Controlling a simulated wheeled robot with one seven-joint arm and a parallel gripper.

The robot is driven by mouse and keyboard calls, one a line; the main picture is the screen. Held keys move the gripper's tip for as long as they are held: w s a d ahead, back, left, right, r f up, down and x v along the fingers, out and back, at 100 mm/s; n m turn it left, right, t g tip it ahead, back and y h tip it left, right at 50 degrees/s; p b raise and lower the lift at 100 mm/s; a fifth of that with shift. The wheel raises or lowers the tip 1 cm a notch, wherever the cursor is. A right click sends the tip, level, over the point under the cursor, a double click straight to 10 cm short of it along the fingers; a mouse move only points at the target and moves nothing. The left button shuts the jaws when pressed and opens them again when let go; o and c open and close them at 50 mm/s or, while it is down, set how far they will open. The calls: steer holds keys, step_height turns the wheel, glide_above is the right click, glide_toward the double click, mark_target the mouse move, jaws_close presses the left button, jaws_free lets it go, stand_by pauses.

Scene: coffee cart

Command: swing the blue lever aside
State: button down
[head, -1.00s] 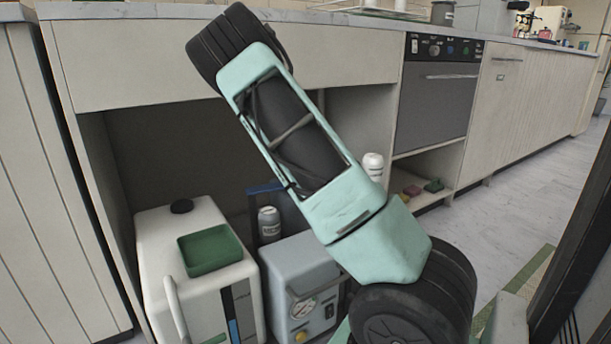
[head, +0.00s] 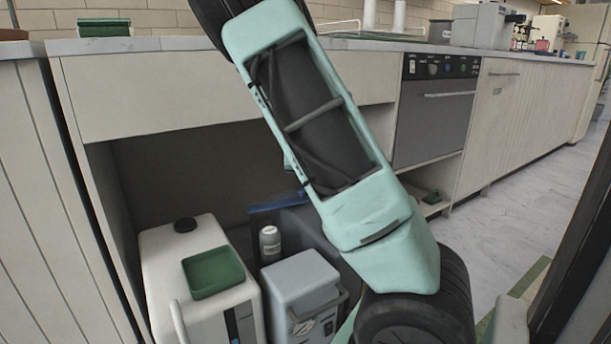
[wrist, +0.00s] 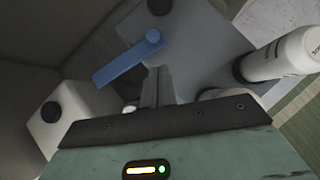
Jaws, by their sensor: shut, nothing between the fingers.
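The blue lever (wrist: 128,62) shows in the wrist view as a flat bar. In the head view a blue bar (head: 276,205) shows under the counter, partly hidden behind my arm. My gripper (wrist: 158,86) is shut and empty, its dark fingers pointing at the grey panel just below and right of the lever. I cannot tell whether they touch it. The head view hides my gripper behind my arm.
A white machine (head: 190,255) with a black cap and green tray (head: 213,272) stands left under the counter (head: 220,95). A grey box (head: 300,280) and a small bottle (head: 270,243) stand beside it. In the wrist view a white bottle (wrist: 282,56) is close on the right.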

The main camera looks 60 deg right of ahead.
steer(key=p+v, duration=0.1)
steer(key=v, duration=0.4)
steer(key=shift+a+r+p, duration=0.1)
steer(key=shift+r+p, duration=0.05)
steer(key=shift+p, duration=0.2)
steer(key=w+a+m+y+p, duration=0.3)
steer(key=a+m, duration=0.7)
steer(key=a, duration=1.7)
steer(key=s+a+r+m+g+y+p, duration=0.2)
steer(key=s+a+r+m+g+p, duration=0.15)
steer(key=s+a, duration=0.8)
steer(key=s+a+r+m+g+y+p, duration=0.2)
steer(key=s+a+r+m, duration=0.2)
steer(key=s+a, duration=0.75)
step_height(320, 180, up, 36)
steer(key=p, duration=3.7)
steer(key=shift+r, duration=0.2)
